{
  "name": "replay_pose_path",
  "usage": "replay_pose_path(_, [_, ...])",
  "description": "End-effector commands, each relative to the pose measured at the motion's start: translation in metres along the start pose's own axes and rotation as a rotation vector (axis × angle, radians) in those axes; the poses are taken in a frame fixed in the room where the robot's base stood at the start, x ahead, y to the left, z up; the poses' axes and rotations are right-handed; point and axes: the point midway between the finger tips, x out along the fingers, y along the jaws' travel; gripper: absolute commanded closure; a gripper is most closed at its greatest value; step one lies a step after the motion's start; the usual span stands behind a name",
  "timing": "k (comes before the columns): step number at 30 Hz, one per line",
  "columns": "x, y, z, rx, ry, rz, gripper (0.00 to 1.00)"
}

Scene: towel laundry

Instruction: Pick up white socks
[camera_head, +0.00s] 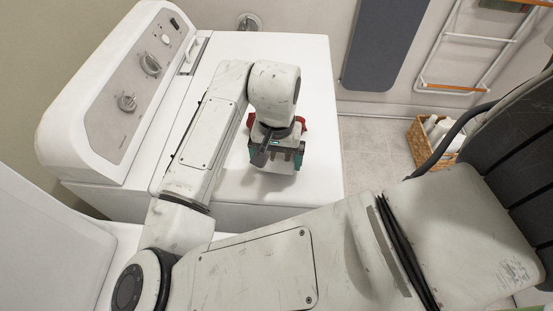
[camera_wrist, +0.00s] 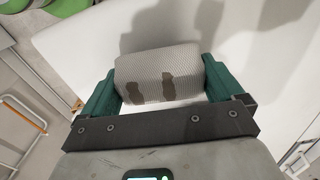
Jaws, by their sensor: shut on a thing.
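The white socks (camera_wrist: 158,66) show in the wrist view as a thick rolled bundle of ribbed white cloth with brown stains on its near side. My gripper (camera_wrist: 160,85) has one green finger at each side of the bundle, and it is shut on it. In the head view my gripper (camera_head: 276,157) points down over the top of the white washing machine (camera_head: 305,80), near its front edge. The socks are mostly hidden under my gripper there. I cannot tell whether they touch the machine top.
The machine's control panel (camera_head: 140,75) rises at the left. A wicker basket (camera_head: 418,148) with white items stands on the floor at the right. A grey board (camera_head: 385,45) and a white rack (camera_head: 475,40) are at the back. The machine top around my gripper is clear.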

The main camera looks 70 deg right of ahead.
Motion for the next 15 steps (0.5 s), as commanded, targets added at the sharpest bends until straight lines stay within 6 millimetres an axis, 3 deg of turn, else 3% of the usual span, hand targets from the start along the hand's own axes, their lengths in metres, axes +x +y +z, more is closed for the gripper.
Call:
replay_pose_path(3, [-0.018, 0.000, -0.001, 0.002, 0.004, -0.004, 0.35])
replay_pose_path(11, [-0.080, 0.047, 0.024, 0.009, 0.005, -0.003, 0.35])
replay_pose_path(15, [-0.095, 0.076, 0.040, 0.009, 0.001, -0.005, 0.35])
